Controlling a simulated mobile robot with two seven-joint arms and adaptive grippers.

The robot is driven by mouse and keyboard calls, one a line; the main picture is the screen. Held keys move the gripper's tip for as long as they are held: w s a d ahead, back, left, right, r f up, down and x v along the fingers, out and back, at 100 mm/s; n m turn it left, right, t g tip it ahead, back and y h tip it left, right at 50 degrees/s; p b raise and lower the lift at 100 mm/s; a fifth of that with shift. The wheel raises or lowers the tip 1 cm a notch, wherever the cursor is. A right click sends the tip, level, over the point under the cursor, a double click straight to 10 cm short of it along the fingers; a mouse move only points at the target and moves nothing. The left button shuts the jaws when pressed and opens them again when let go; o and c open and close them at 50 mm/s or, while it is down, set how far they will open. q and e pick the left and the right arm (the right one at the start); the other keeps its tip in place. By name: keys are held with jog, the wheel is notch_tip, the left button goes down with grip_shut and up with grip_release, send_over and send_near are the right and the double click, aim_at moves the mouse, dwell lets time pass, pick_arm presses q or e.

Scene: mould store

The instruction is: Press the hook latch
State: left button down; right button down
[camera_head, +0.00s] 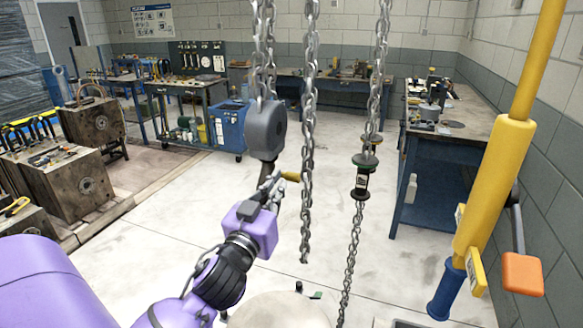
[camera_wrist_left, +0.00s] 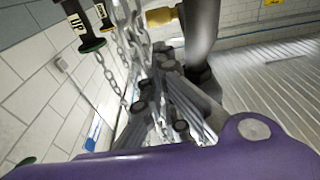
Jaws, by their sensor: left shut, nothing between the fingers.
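The grey hook block (camera_head: 265,130) hangs on chains in the middle of the head view. Below it a dark hook with a brass-coloured piece (camera_head: 291,176), perhaps the latch, is partly hidden by my left gripper (camera_head: 268,190). In the wrist view the brass piece (camera_wrist_left: 160,16) sticks out to the left of the thick grey hook (camera_wrist_left: 200,35). My left gripper (camera_wrist_left: 172,100) is shut and empty, its fingers close to the hook; I cannot tell whether they touch. My right gripper is in neither view.
Loose chains (camera_head: 308,130) hang just right of the hook. A chain with green and black handles (camera_head: 362,178) hangs further right. A yellow post (camera_head: 490,190) with an orange box stands at right. Heavy moulds (camera_head: 70,185) stand at left. The floor behind is clear.

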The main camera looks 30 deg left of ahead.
pick_arm(q)
jog(key=r+p, duration=0.1)
send_over(284, 177)
jog(key=s+d, duration=0.2)
jog(key=d, duration=0.2)
jog(key=shift+w+a+r, duration=0.15)
jog(key=shift+w+a, duration=0.1)
jog(key=shift+w, duration=0.35)
